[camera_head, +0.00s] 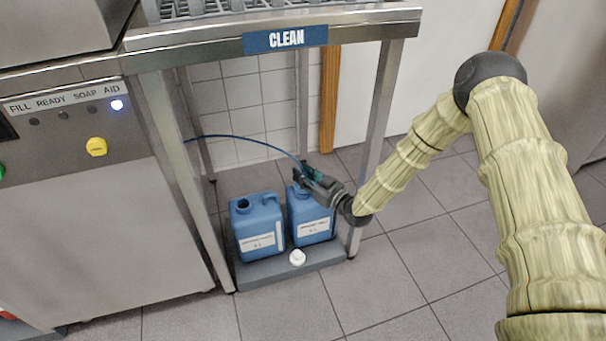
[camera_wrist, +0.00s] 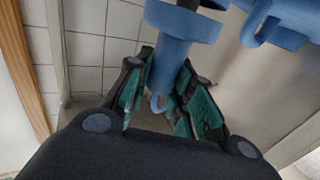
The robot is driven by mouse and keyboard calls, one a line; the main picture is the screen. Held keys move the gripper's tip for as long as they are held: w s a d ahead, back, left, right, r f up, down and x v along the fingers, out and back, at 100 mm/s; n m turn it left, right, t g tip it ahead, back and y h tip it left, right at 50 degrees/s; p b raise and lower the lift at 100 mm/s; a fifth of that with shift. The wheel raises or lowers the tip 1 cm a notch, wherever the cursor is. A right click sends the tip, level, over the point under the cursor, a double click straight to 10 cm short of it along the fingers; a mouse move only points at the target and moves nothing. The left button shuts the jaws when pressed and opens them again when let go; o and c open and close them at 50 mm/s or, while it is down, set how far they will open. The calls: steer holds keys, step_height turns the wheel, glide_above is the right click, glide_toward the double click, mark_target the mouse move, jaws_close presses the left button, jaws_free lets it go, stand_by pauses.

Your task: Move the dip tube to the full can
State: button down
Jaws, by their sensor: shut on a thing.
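Two blue cans stand side by side on a low grey tray, a left can (camera_head: 256,215) with an open dark mouth and a right can (camera_head: 311,212). Their white labels are too small to read, and neither fill level shows. My gripper (camera_head: 303,172) is above the right can and hides its mouth. In the wrist view its green-padded fingers (camera_wrist: 165,105) are shut on the blue stem of the dip tube (camera_wrist: 165,75), below a wider blue collar. A dark tube leaves the collar at the picture's top edge. Its lower end is hidden, so I cannot tell whether it is in a can.
A thin blue hose (camera_head: 245,138) arcs from the machine (camera_head: 100,210) to my gripper. A white cap (camera_head: 297,257) lies on the tray's (camera_head: 270,275) front. Steel table legs (camera_head: 377,120) frame the cans, under the table marked CLEAN (camera_head: 290,38). The floor in front is clear.

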steer(key=shift+f, duration=0.4)
stand_by(0.8)
steer(key=c, duration=1.2)
jaws_free()
steer(key=shift+o, duration=0.2)
steer(key=v, duration=1.2)
